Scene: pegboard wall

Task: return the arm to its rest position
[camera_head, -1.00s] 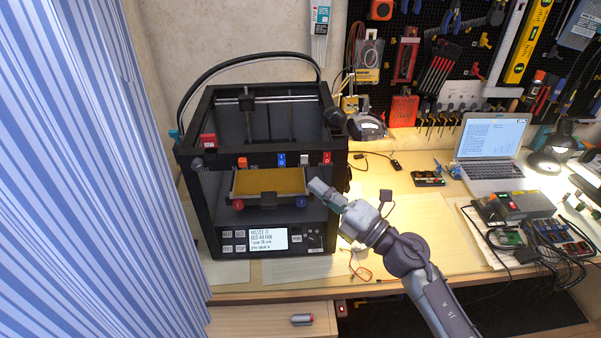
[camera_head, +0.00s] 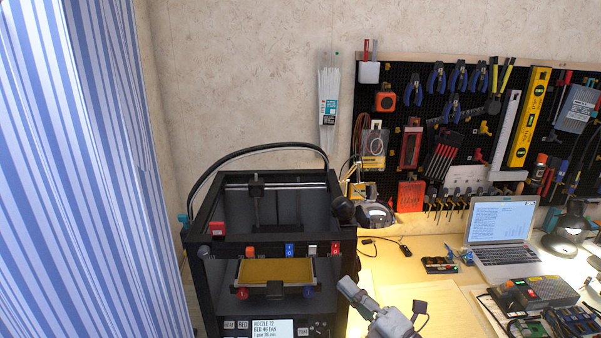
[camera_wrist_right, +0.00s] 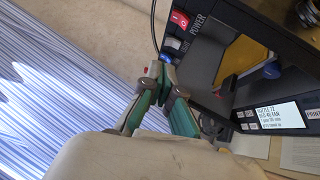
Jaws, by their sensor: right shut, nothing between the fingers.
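My right gripper (camera_head: 357,296) is in the lower middle of the head view, just right of the printer's front corner. It is shut and empty. In the right wrist view its two green-padded fingers (camera_wrist_right: 159,82) meet at the tips, in front of the printer's front edge. The black 3D printer (camera_head: 208,268) stands at the lower left of the head view with its yellow-topped bed (camera_head: 276,271) inside. Any contact between gripper and printer cannot be made out. My left gripper is not in view.
A laptop (camera_head: 499,224) stands open on the desk, with electronics boards to its front right. A tool pegboard (camera_head: 460,130) hangs behind. A blue striped curtain (camera_head: 90,170) fills the left side. Desk surface right of the gripper is partly clear.

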